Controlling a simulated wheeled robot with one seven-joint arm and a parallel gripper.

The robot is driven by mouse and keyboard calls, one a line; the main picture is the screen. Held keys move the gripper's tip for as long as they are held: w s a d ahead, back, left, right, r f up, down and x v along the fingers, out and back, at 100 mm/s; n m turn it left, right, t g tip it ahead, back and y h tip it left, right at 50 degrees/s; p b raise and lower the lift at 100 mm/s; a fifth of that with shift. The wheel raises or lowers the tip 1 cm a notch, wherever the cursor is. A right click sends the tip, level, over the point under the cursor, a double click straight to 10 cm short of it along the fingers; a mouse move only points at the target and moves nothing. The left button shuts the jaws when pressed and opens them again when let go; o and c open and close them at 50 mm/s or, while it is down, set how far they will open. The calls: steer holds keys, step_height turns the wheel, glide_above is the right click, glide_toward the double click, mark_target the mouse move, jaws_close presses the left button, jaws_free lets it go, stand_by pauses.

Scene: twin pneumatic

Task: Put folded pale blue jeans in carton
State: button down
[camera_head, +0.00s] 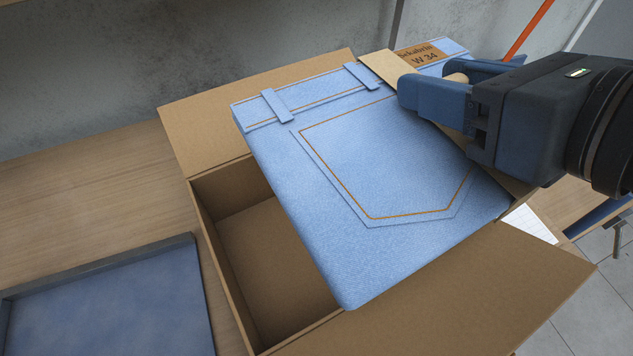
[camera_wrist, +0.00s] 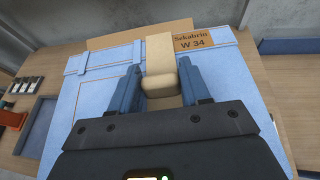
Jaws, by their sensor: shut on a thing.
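The folded pale blue jeans (camera_head: 375,170) are above the open carton (camera_head: 265,260), covering much of its opening in the head view. They show an orange-stitched pocket and a brown label reading "W 34" (camera_head: 420,53). In the wrist view the jeans (camera_wrist: 100,95) lie under and around my gripper. My gripper (camera_head: 430,88) is shut on a tan tab (camera_head: 385,68) at the jeans' upper edge; the tab also shows between the fingers in the wrist view (camera_wrist: 160,62). The carton's left inner part is visible and empty. Whether the jeans touch the carton's rim I cannot tell.
The carton's flaps stand open at the back (camera_head: 255,100) and front right (camera_head: 470,300). A blue-grey tray (camera_head: 110,300) lies left of the carton on the wooden table (camera_head: 90,200). A grey wall is behind. Small dark-and-white items (camera_wrist: 22,88) stand at the far left in the wrist view.

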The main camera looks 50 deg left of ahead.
mark_target(388, 194)
steer(key=s+a+f, duration=0.1)
steer(key=a+f, duration=0.1)
steer(key=a, duration=0.1)
steer(key=s+a+f+p, duration=0.1)
steer(key=s+a+f, duration=0.1)
steer(key=a, duration=0.1)
steer(key=s+a+f+p, duration=0.1)
steer(key=s+a+f, duration=0.1)
steer(key=a, duration=0.1)
steer(key=shift+s+a+f, duration=0.2)
steer(key=shift+a+f, duration=0.05)
steer(key=shift+a, duration=0.05)
step_height(388, 194, down, 4)
steer(key=shift+p, duration=0.7)
steer(key=shift+f+b, duration=0.35)
steer(key=shift+b, duration=0.1)
steer(key=c, duration=0.5)
jaws_free()
steer(key=v, duration=0.3)
steer(key=b+v, duration=0.1)
steer(key=v, duration=0.3)
steer(key=b+v, duration=0.1)
steer(key=v, duration=0.2)
steer(key=shift+d+r, duration=0.2)
steer(key=shift+r, duration=0.2)
steer(key=shift+b+v, duration=0.4)
steer(key=shift+v, duration=0.4)
